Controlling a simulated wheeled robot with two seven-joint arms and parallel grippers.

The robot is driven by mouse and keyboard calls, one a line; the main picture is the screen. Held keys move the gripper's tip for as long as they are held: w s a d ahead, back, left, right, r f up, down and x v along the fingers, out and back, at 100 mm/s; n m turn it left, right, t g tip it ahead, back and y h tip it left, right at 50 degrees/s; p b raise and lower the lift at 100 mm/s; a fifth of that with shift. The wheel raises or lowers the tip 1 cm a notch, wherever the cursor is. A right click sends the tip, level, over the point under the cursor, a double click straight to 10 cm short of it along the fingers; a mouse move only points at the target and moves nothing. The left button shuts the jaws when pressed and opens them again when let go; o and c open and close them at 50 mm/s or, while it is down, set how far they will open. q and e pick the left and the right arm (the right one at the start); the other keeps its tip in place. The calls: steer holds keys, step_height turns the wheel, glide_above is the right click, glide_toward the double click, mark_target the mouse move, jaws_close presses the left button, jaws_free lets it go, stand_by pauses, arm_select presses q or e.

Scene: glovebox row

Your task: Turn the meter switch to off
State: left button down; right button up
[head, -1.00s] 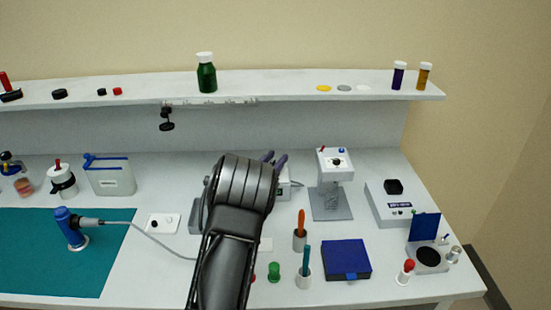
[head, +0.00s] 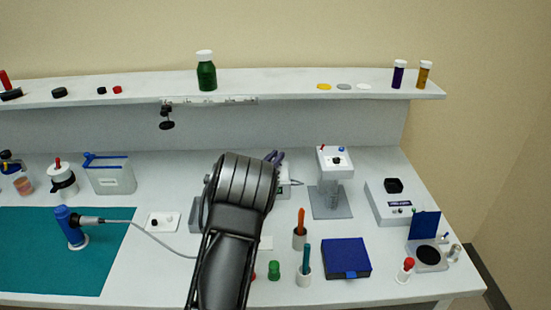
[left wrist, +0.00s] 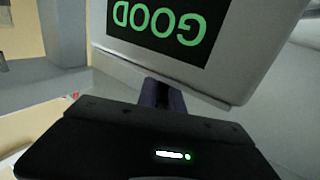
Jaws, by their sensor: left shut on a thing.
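The meter is a light grey box behind my left arm in the head view, where only its right edge (head: 285,188) shows. In the left wrist view, its dark display (left wrist: 160,28) reads "GOOD" in green, upside down. My left gripper (head: 273,157) is over the meter, with its dark purple fingers showing past the wrist. In the left wrist view the fingers (left wrist: 162,95) run in behind the display's edge. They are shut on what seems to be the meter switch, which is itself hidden. My right gripper is not in view.
A white device on a stand (head: 335,162) is to the right of my left gripper. Holders with an orange tool (head: 301,222) and a teal tool (head: 307,260), and a blue box (head: 346,258), stand nearer the front. The shelf (head: 290,91) runs above, behind.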

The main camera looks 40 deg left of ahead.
arm_select(q)
steer(key=n+y+b, duration=0.1)
steer(key=n+g+y+b, duration=0.1)
steer(key=y+b, duration=0.1)
steer(key=n+y+b, duration=0.1)
steer(key=y, duration=0.1)
steer(key=shift+s+a+f+b, duration=0.1)
steer(key=shift+a+f+b, duration=0.1)
steer(key=shift+a+b, duration=0.2)
steer(key=shift+a+n+g+y+b, duration=0.1)
steer(key=shift+n+g+y+b, duration=0.45)
steer(key=shift+n+y, duration=0.3)
steer(key=shift+s+a+r+n+g+y, duration=0.1)
steer(key=shift+a+n+g+y, duration=0.05)
steer(key=shift+n+g+y, duration=0.3)
steer(key=shift+s+a+r+n+g+y, duration=0.1)
steer(key=shift+n+g+y, duration=0.1)
steer(key=shift+y, duration=0.3)
steer(key=c, duration=1.5)
jaws_free()
